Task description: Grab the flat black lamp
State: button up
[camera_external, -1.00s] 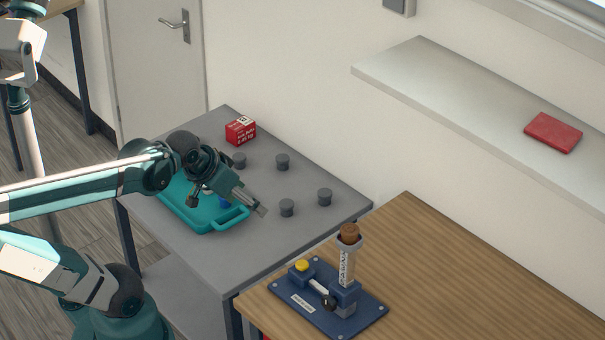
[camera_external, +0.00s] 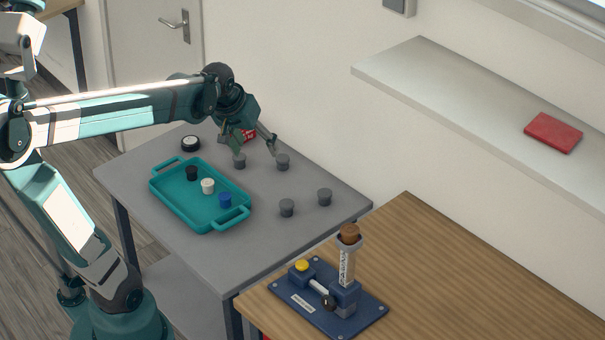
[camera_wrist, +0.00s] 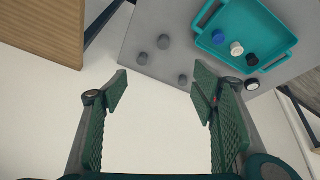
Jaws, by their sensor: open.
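A flat round black lamp with a white top (camera_external: 190,144) lies on the grey table, beyond the teal tray's far left corner. In the wrist view the lamp (camera_wrist: 252,84) shows on the right, outside my right finger. My gripper (camera_external: 254,145) is open and empty above the back of the table, to the right of the lamp and apart from it. In the wrist view my gripper's fingers (camera_wrist: 163,82) are spread with nothing between them.
The teal tray (camera_external: 166,200) holds black (camera_external: 192,172), white (camera_external: 208,186) and blue (camera_external: 225,200) pieces. Several grey pegs (camera_external: 287,207) stand on the grey table (camera_external: 265,245). The wall is close behind.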

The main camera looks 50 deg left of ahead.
jog(key=w+a+f+n+g+p, duration=0.1)
jog(key=w+a+n, duration=0.1)
jog(key=w+a, duration=0.4)
jog(key=w+a+n+g, duration=0.1)
jog(key=w+a+n, duration=0.15)
jog(key=a, duration=0.55)
jog(key=n+g+h+p, duration=0.1)
jog(key=n+g+p, duration=0.2)
jog(key=n, duration=0.6)
send_over(191, 141)
jog(key=f, duration=2.2)
jog(key=shift+w+d, duration=0.15)
jog(key=shift+d, duration=0.1)
jog(key=shift+a+f, duration=0.25)
jog(key=shift+a, duration=0.05)
jog(key=shift+f, duration=1.25)
